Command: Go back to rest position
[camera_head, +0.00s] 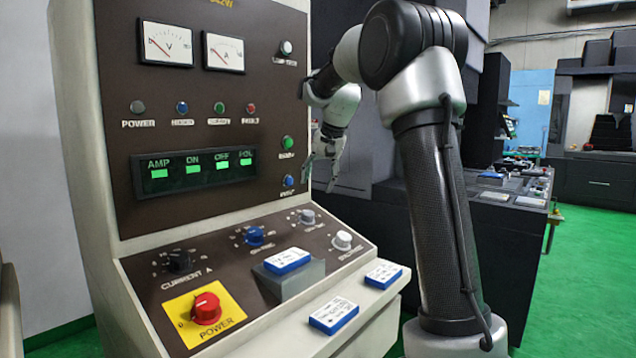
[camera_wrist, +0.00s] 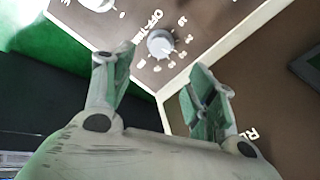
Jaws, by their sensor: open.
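My gripper (camera_head: 322,165) is at the right edge of the control cabinet (camera_head: 100,160), beside the upright panel and above the sloped one. A grey-white knob (camera_wrist: 160,43) on the sloped panel lies beyond the fingertips. I cannot tell whether a fingertip touches the panel.
A red power knob (camera_head: 206,308) sits on a yellow plate. Blue-and-white boxes lie on a grey block (camera_head: 290,278) and on the front ledge (camera_head: 375,300). A dark machine (camera_head: 510,250) stands behind my arm. Green floor (camera_head: 585,270) is open at the right.

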